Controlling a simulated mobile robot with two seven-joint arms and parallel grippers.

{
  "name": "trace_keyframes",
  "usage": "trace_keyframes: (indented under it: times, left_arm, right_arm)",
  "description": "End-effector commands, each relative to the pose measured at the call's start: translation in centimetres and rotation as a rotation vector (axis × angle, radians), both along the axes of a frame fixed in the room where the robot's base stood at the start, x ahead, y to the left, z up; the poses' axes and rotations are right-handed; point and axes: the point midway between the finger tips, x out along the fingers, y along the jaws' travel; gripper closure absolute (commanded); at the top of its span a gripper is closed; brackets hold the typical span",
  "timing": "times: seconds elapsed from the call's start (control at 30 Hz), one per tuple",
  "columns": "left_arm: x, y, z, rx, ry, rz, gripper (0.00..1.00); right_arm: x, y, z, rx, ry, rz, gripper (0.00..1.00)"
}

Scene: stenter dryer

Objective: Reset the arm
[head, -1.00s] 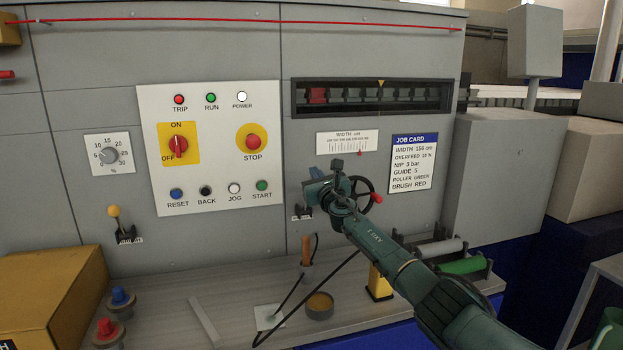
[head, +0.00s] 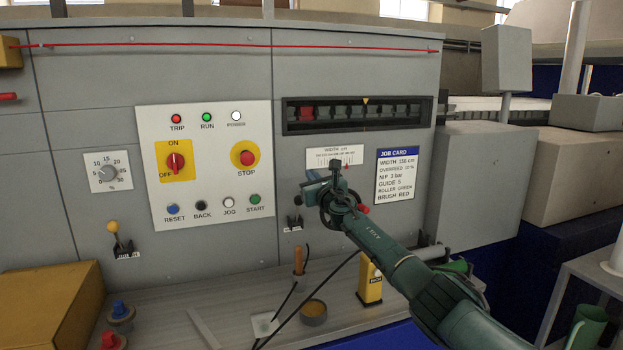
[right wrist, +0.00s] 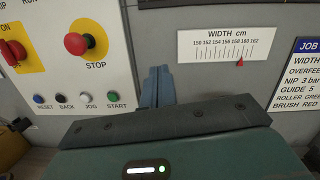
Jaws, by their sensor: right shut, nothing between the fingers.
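My right gripper (head: 312,182) is in front of the grey machine face, below the width scale (head: 336,156). It is shut and empty. In the right wrist view its bluish fingers (right wrist: 157,88) are together, pointing at the panel right of the START button (right wrist: 116,98). In the head view my right arm reaches in from the lower right and hides most of a handwheel; its red knob (head: 363,209) shows beside the wrist. I cannot tell whether the gripper touches anything. My left gripper is not in view.
The control panel (head: 219,187) is left of the gripper, the job card (head: 397,175) right. Below, the ledge (head: 165,301) holds a yellow block (head: 370,282), a round pot (head: 314,311) and a wooden handle (head: 298,261). A dark cable crosses the ledge.

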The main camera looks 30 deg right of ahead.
Motion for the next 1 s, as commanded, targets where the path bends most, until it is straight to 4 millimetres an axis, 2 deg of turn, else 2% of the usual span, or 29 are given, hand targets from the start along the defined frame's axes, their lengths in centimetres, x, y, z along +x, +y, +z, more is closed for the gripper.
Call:
trace_keyframes:
  times: [0.27, 0.33, 0.47, 0.57, 0.67, 0.7, 0.77, 0.87, 0.9, 0.97, 1.0]
  left_arm:
    - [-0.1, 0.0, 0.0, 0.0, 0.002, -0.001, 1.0]
    - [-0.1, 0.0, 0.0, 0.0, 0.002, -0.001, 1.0]
    - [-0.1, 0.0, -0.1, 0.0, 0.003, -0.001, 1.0]
    - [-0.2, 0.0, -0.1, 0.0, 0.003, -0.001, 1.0]
    - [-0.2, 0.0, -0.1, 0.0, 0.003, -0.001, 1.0]
    - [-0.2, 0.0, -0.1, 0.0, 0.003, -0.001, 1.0]
    - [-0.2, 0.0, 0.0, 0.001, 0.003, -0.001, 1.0]
    - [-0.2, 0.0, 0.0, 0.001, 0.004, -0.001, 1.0]
    - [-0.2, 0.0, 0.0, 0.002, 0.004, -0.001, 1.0]
    - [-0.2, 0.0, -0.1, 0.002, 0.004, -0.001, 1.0]
    - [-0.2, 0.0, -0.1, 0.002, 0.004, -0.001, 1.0]
  right_arm:
    - [0.0, 0.1, -0.1, 0.002, 0.0, 0.0, 1.0]
    - [-0.1, 0.7, -0.7, 0.029, -0.004, 0.005, 1.0]
    - [-0.8, 4.1, -4.5, 0.221, -0.028, 0.028, 1.0]
    - [-3.0, 8.2, -9.5, 0.513, -0.05, 0.033, 1.0]
    - [-6.6, 11.8, -15.0, 0.869, -0.061, -0.005, 1.0]
    - [-8.4, 13.0, -17.2, 1.01, -0.06, -0.035, 1.0]
    - [-11.4, 14.7, -20.2, 1.219, -0.057, -0.091, 1.0]
    - [-17.0, 17.0, -24.9, 1.549, -0.05, -0.226, 1.0]
    - [-19.4, 17.9, -26.5, 1.672, -0.048, -0.292, 1.0]
    - [-23.3, 19.2, -28.7, 1.849, -0.047, -0.407, 1.0]
    - [-26.0, 19.9, -30.0, 1.959, -0.048, -0.494, 1.0]
